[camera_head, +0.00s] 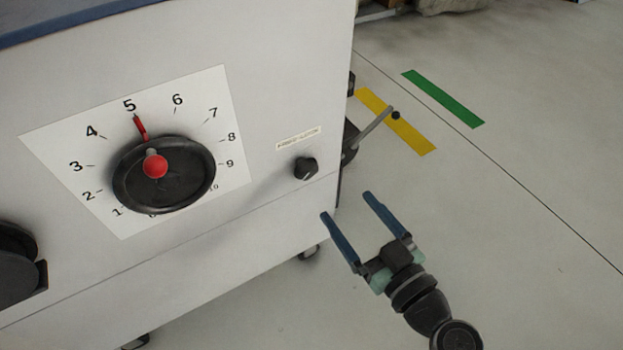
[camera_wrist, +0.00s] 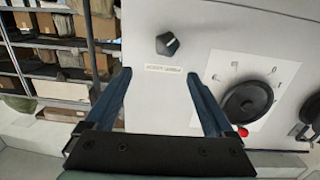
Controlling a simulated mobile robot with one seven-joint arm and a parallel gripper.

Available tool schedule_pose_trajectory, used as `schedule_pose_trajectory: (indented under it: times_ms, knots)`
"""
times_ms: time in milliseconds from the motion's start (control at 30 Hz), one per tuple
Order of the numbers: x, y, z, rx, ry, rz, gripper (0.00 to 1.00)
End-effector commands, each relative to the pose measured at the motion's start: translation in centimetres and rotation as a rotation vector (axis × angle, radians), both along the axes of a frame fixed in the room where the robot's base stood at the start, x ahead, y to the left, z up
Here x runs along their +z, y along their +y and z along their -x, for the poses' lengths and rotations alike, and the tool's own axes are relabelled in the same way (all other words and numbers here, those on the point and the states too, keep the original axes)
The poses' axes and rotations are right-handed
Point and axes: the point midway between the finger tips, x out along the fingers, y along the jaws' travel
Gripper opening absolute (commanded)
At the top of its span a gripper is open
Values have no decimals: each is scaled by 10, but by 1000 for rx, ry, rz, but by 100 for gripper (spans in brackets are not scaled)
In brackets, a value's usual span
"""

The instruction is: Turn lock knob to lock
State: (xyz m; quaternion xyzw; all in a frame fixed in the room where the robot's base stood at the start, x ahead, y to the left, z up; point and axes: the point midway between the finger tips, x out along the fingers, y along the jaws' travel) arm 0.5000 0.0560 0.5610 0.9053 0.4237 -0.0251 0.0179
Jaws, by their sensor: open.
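A small black knob (camera_head: 306,168) sits on the light front panel of the cabinet, below a small printed label (camera_head: 298,138) too small to read. It also shows in the wrist view (camera_wrist: 167,44), with a light pointer mark on it. My gripper (camera_head: 347,205) is open and empty, below and to the right of the knob in the head view, apart from it. In the wrist view its blue fingers (camera_wrist: 158,78) stand apart, with the label and the knob in line between and beyond them. Nothing hides the knob.
A large black dial (camera_head: 190,190) with a red pointer near 5 and a red ball is left of the knob. A lever (camera_head: 372,134) juts from the cabinet's right side. Shelves with boxes (camera_wrist: 62,58) show in the wrist view.

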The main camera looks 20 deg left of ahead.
Motion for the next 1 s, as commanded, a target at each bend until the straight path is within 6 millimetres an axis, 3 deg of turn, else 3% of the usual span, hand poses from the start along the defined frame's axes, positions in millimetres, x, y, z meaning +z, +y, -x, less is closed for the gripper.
schedule_pose_trajectory:
  times_ms: [33,233,700,1000]
  knots:
    - [-13,-1,8,12,-2,-24,88]
    - [-20,6,14,36,-28,-57,88]
    - [-20,76,-41,37,-30,-55,88]
    - [-19,101,-61,34,-27,-56,88]
